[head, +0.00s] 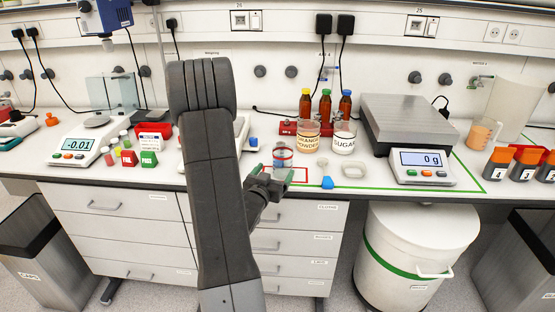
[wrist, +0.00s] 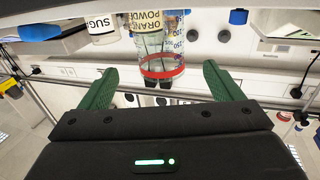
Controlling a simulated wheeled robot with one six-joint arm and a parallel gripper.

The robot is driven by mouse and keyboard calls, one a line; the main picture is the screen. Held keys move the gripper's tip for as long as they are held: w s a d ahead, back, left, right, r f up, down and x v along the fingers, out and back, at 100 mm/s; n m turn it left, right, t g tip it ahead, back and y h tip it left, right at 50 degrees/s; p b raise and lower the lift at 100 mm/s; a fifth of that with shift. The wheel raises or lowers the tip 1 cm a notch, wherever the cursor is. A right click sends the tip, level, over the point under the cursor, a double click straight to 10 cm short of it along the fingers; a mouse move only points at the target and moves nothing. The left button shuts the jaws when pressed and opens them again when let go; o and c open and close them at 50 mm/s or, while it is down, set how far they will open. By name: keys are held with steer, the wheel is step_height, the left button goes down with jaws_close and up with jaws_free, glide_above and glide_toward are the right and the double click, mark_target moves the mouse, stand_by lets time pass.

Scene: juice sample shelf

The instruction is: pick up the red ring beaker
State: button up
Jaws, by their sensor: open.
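The red ring beaker (head: 283,158) is a clear glass beaker with a red band, standing upright near the front of the bench in the head view. In the wrist view the beaker (wrist: 162,68) shows blue graduation marks and the red band, centred in the gap between the green fingers. My gripper (head: 273,174) is open and empty, just in front of the beaker and near the bench edge. The fingers lie on either side of the beaker's line, and I see no contact. My gripper hides part of the beaker's base in the head view.
Jars of orange powder (head: 306,137) and sugar (head: 343,138) stand close behind and right of the beaker. Brown bottles (head: 325,107) are further back. A blue-topped item (head: 327,183) and a weighing dish (head: 354,170) lie to the right, before a large scale (head: 420,160).

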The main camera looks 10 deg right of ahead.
mark_target(279, 164)
steer(key=p+x, duration=0.1)
steer(key=x, duration=0.4)
steer(key=shift+p+x, duration=1.05)
steer(key=shift+x, duration=1.65)
steer(key=shift+a, duration=0.1)
steer(key=c, duration=1.1)
steer(key=shift+r, duration=0.2)
